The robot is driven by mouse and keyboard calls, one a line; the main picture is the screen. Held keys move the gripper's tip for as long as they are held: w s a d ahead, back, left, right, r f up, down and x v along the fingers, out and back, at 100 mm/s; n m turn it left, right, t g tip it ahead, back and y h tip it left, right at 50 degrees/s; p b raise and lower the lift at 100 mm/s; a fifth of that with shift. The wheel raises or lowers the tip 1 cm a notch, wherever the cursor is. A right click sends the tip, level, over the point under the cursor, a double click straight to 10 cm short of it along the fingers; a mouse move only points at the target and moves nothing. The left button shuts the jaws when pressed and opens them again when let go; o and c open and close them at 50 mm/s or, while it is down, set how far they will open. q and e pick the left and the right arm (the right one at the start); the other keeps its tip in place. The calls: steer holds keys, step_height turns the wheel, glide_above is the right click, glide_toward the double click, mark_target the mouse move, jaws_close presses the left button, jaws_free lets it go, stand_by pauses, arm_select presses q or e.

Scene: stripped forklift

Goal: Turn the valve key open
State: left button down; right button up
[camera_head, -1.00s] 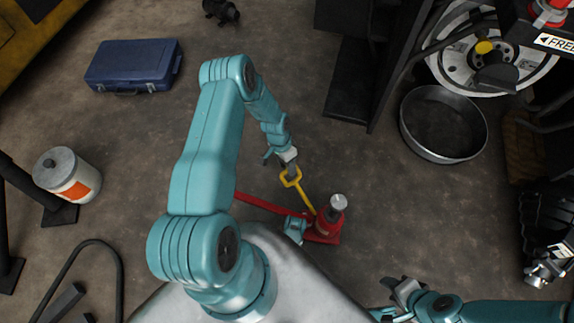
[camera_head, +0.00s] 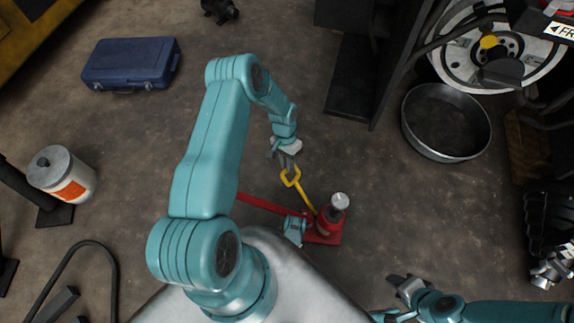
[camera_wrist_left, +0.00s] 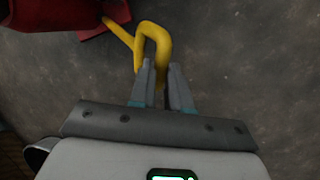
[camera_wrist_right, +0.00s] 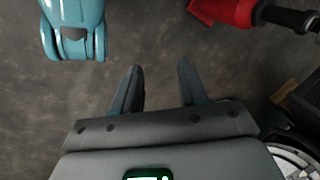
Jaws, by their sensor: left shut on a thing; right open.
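The valve key is a yellow rod with a looped handle (camera_head: 291,177), running down to a red bottle jack (camera_head: 328,222) with a silver top. My left gripper (camera_head: 288,164) is shut on the looped end of the key. In the left wrist view the yellow key (camera_wrist_left: 152,35) bends down between the two fingers (camera_wrist_left: 160,85), and part of the red jack (camera_wrist_left: 75,15) shows at the top left. My right gripper (camera_head: 398,284) is open and empty, low in the head view. Its parted fingers (camera_wrist_right: 156,90) show bare floor between them in the right wrist view.
A red bar (camera_head: 268,205) runs left from the jack. A round metal pan (camera_head: 447,157) and a wheel (camera_head: 440,50) are at the right. A blue case (camera_head: 130,62) and a white canister (camera_head: 72,182) are at the left.

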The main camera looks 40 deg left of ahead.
arm_select(q)
steer(key=shift+w+a+f+n+g+h+b, duration=0.15)
steer(key=shift+n+g+h+b, duration=0.35)
steer(key=shift+n+g, duration=0.6)
steer(key=shift+w+a+f+n+g+h+b, duration=0.15)
steer(key=shift+n+g+h+b, duration=0.35)
steer(key=shift+n, duration=1.15)
steer(key=shift+w+f+n+g+h+b, duration=0.15)
steer(key=shift+n+g+h+b, duration=0.3)
steer(key=shift+n+g, duration=0.75)
arm_select(e)
steer(key=shift+t, duration=0.6)
steer(key=shift+w+d+f, duration=0.15)
steer(key=shift+w+f, duration=0.6)
steer(key=shift+f, duration=0.2)
steer(key=shift+w+d+f, duration=0.15)
steer(key=shift+w+f, duration=0.55)
steer(key=shift+f, duration=0.25)
arm_select(q)
steer(key=shift+n, duration=0.45)
steer(key=c, duration=1.1)
jaws_free()
steer(key=shift+r, duration=0.1)
